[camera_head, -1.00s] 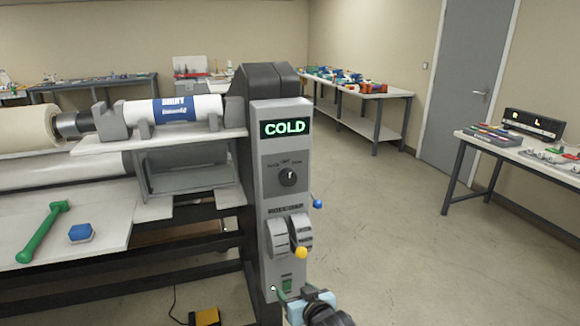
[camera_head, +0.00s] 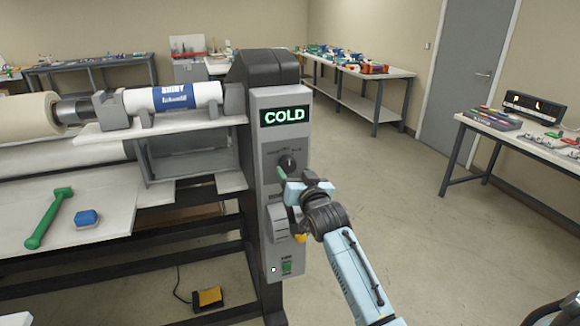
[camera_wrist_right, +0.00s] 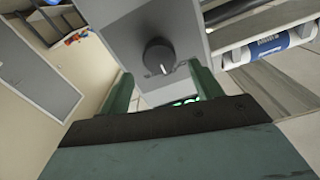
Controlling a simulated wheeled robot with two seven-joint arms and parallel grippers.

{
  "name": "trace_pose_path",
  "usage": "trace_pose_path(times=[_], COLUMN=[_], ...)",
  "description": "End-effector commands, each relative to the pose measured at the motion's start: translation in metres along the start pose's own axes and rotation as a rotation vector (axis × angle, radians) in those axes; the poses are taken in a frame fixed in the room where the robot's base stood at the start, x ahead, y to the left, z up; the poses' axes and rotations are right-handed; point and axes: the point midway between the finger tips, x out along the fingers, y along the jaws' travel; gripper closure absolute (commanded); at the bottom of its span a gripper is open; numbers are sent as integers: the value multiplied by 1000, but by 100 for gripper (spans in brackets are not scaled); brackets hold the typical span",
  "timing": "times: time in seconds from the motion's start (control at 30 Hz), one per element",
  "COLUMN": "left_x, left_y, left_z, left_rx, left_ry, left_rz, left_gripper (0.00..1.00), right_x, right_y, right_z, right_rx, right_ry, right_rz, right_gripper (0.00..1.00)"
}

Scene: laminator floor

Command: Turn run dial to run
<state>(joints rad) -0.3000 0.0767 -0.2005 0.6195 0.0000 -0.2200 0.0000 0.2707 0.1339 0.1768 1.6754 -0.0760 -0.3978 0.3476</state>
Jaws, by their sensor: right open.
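The run dial (camera_head: 289,163) is a dark round knob on the grey control panel, below the lit COLD display (camera_head: 285,116). In the right wrist view the dial (camera_wrist_right: 159,55) lies between and just beyond my fingertips, with a gap on both sides. Its small printed labels and exact pointer setting are too blurred to read. My right gripper (camera_head: 291,175) is open and empty, just below and in front of the dial, with its green fingers pointing at the panel. My left gripper is out of view.
A green hammer-like tool (camera_head: 48,217) and a blue block (camera_head: 87,218) lie on the machine's left shelf. A yellow pedal (camera_head: 208,298) is on the floor.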

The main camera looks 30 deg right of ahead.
Motion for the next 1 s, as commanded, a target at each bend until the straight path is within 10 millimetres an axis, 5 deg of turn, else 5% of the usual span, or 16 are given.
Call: trace_pose_path(times=[0.3, 0.73, 1.0], left_x=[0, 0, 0], left_y=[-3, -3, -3], left_z=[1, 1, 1], left_rx=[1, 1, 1], left_ry=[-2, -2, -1], left_rz=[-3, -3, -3], left_gripper=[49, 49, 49], right_x=[39, 46, 46], right_y=[0, 0, 0], right_z=[0, 0, 1], right_rx=[-1, -1, -1], right_ry=[-1, -1, -1], right_rz=[0, 0, 0], right_gripper=[35, 35, 70])
